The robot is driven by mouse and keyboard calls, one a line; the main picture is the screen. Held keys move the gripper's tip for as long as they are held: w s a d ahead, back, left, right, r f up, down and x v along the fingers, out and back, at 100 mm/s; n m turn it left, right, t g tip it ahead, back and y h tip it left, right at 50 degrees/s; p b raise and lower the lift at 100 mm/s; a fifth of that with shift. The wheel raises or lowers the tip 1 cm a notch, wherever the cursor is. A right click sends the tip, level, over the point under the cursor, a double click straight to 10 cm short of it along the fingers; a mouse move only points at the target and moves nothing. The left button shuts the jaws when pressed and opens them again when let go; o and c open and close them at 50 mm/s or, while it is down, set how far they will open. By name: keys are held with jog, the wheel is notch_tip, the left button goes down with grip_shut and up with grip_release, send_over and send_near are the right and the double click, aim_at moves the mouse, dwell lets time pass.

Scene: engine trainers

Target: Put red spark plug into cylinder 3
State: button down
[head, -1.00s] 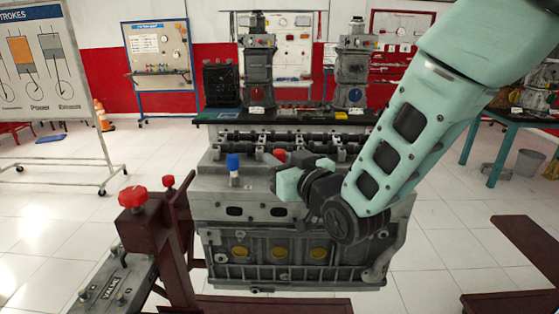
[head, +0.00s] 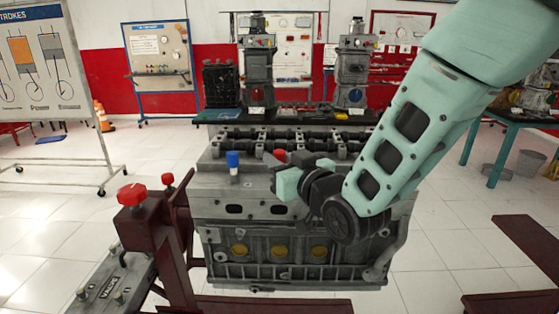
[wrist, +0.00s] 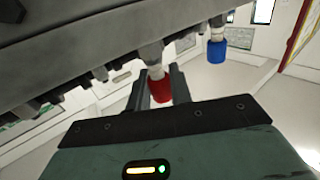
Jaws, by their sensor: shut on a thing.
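The red spark plug (head: 279,154) shows only its red cap in the head view, above the top of the engine block (head: 225,185). The wrist view shows the red cap (wrist: 160,91) between the two dark fingers of my gripper (wrist: 161,84). My gripper is shut on it; in the head view the gripper (head: 288,182) is over the block's top. The plug's pale end overlaps the engine edge in the wrist view; I cannot tell whether it sits in a hole. Cylinder 3's opening is hidden or cannot be made out.
A blue-capped spark plug (head: 233,160) stands upright on the block, left of my gripper; it also shows in the wrist view (wrist: 218,50). Camshafts (head: 290,140) run behind. A dark red stand with a red knob (head: 132,195) is at the left. Open floor lies around.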

jog(key=shift+f, duration=0.1)
dwell(0.3)
jog(key=c, duration=1.2)
grip_release()
jog(key=shift+o, duration=0.2)
